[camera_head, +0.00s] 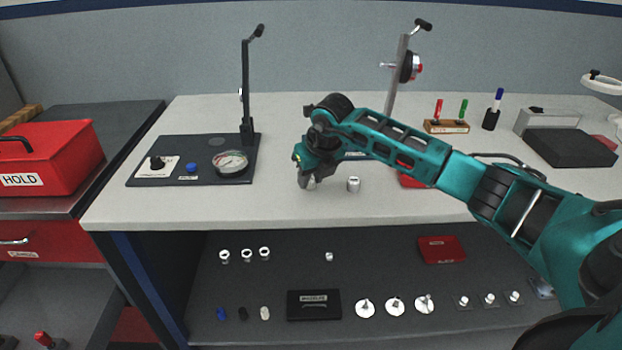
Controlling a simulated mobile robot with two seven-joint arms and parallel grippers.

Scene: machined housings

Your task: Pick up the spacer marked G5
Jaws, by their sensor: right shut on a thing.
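My right gripper (306,180) reaches in from the right and points down over the front part of the light worktop. It is shut on a small grey metal spacer (311,184), mostly hidden by the fingers. I cannot read a mark on it, nor tell whether it touches the worktop. A similar silvery cylindrical spacer (354,185) stands upright on the worktop, just right of the gripper and apart from it. Its mark is too small to read. My left gripper is not in view.
A dark gauge plate (215,150) with a post stands left on the worktop (130,210). A red object (412,182) lies partly behind my arm. A marker holder (446,127) and a dark block (568,148) stand at right. The lower shelf (300,270) holds several small parts.

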